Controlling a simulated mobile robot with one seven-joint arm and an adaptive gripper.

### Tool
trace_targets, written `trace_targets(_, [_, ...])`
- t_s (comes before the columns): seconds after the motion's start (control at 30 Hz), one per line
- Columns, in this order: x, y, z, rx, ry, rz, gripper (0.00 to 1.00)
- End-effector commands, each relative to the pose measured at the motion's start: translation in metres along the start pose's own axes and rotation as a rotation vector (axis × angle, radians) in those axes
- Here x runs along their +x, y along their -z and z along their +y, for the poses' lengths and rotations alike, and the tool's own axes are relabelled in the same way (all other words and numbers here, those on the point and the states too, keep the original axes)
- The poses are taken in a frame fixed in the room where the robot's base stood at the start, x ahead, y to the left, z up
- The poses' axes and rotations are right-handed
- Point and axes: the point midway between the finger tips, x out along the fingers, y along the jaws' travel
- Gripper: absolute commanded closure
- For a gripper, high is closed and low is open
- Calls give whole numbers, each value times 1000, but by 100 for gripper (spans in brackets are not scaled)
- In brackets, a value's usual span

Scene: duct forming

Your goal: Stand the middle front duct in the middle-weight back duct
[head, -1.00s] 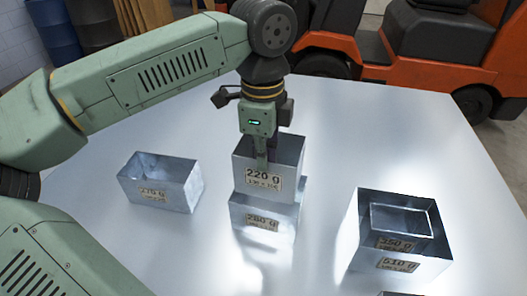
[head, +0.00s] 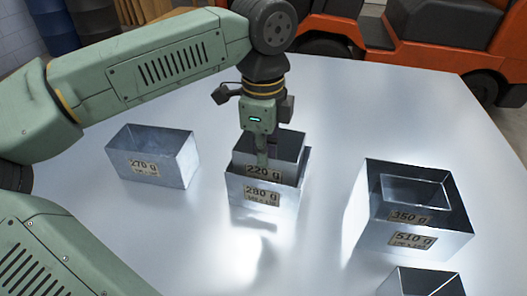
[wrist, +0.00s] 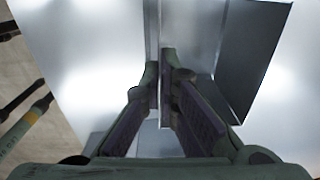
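The 220 g duct (head: 284,148) is a grey sheet-metal box standing upright inside the larger 280 g duct (head: 240,205), with its upper part and label above the rim. My gripper (head: 262,163) is shut on the near wall of the 220 g duct. In the wrist view my fingers (wrist: 165,75) pinch a thin metal wall. Whether the 220 g duct rests on the bottom of the 280 g duct is hidden.
The 270 g duct (head: 190,160) stands empty at the left. At the right, the 510 g duct (head: 455,225) holds the 350 g duct (head: 405,215). Another duct (head: 430,285) is cut off at the bottom edge. The metal table (head: 330,110) is clear between them.

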Motion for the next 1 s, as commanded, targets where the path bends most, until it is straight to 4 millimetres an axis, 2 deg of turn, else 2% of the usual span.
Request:
trace_targets(0.4, [-1, 0, 0, 0, 1, 0, 100])
trace_targets(0.8, [0, 0, 0, 0, 1, 0, 72])
trace_targets(1.0, [0, 0, 0, 0, 0, 0, 72])
